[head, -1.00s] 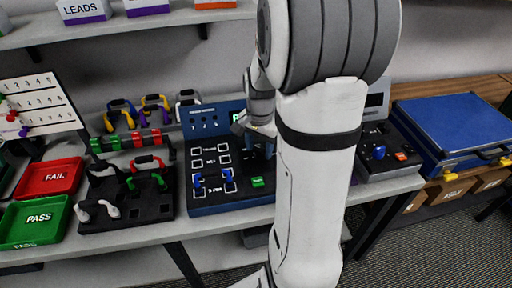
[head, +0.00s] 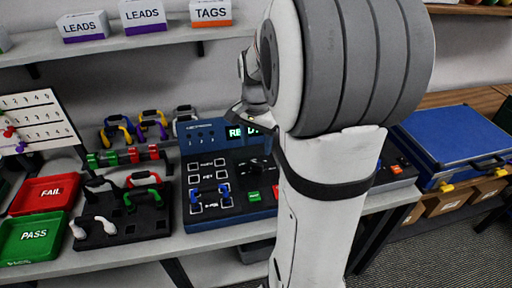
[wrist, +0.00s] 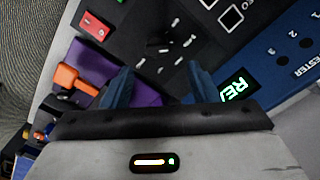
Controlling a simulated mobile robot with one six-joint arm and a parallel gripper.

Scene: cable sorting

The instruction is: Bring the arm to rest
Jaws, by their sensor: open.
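My arm stands large in the right half of the head view. My gripper (head: 250,110) is partly hidden behind the arm there, above the back of the blue-and-black tester (head: 262,213). In the wrist view my gripper (wrist: 158,85) has its two blue fingers spread apart with nothing between them. The tester's black panel with a dial (wrist: 163,45) shows beyond the fingers. A blue lead (head: 210,193) lies on the tester's front left sockets. The tester's lit display (head: 240,132) is partly covered by my arm.
A red FAIL tray (head: 45,193) and a green PASS tray (head: 35,238) are at the left. A black rack (head: 118,228) holds leads beside the tester. Labelled boxes stand on a shelf (head: 120,43) above. A blue case (head: 450,140) is at the right.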

